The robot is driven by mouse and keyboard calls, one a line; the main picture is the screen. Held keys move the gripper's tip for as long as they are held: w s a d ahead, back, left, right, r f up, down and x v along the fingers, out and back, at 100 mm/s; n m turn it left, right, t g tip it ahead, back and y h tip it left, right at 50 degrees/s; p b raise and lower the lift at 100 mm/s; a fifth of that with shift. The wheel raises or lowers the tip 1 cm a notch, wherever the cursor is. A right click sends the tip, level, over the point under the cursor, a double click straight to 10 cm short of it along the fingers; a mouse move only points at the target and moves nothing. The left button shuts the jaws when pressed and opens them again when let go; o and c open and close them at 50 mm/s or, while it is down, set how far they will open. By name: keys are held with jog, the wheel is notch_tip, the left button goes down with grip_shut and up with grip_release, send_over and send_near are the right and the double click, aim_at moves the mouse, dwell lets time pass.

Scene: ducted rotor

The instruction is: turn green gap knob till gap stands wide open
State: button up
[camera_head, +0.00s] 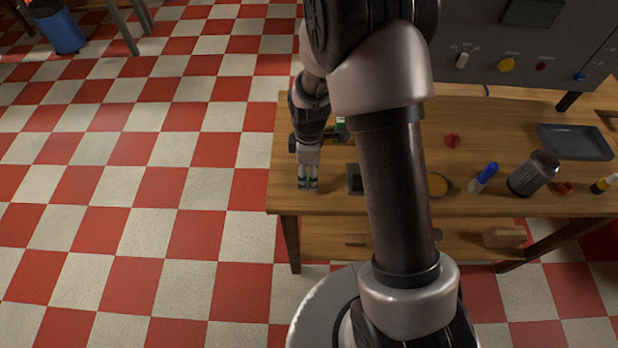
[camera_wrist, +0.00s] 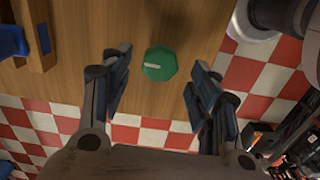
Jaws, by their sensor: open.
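The green knob (camera_wrist: 160,64) is a faceted disc on the wooden table top, with a white mark that points left in the wrist view. My gripper (camera_wrist: 161,76) is open, with one finger on each side of the knob and a visible space between each finger and it. In the head view my gripper (camera_head: 307,184) points down over the table's left front corner, and it mostly hides the knob there. The gap that the knob sets cannot be made out clearly. A wooden piece with blue parts (camera_wrist: 38,40) shows at the upper left of the wrist view.
The table (camera_head: 340,204) also holds a blue-and-white marker (camera_head: 483,177), a dark metal cup (camera_head: 533,173), a red piece (camera_head: 452,140) and a grey tray (camera_head: 575,143). A grey control panel (camera_head: 490,60) stands behind. Open checkered floor (camera_head: 150,200) lies left.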

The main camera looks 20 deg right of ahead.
jog(key=shift+f, duration=1.3)
jog(key=shift+c, duration=0.3)
jog(key=c, duration=1)
